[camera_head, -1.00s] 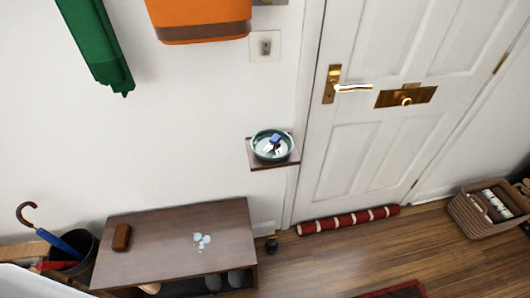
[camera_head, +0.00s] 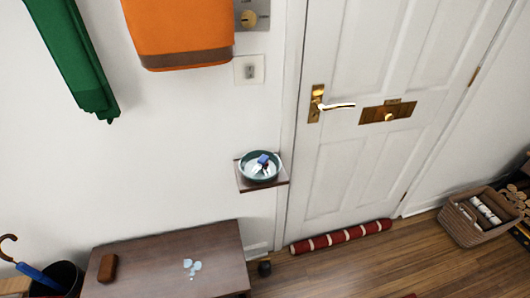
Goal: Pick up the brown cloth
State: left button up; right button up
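No thing in view is clearly a brown cloth. A small brown block-like object (camera_head: 107,268) lies at the left of the dark wooden bench top (camera_head: 150,250); I cannot tell whether it is a folded cloth or something hard, such as a brush. A pale blue-white spot, like spilled liquid (camera_head: 191,266), is on the bench to its right. An orange cloth (camera_head: 180,30) with a brown band hangs on the wall at the top. Neither of my grippers is in view.
A green cloth or coat (camera_head: 75,60) hangs at left. A bowl (camera_head: 260,167) stands on a small wall shelf (camera_head: 262,186). A red striped draught stopper (camera_head: 340,237) lies along the white door (camera_head: 345,170). An umbrella bin (camera_head: 62,278) and a basket (camera_head: 468,228) flank the scene.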

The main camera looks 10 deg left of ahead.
aim_at(108, 264)
jog(key=u, duration=2.05)
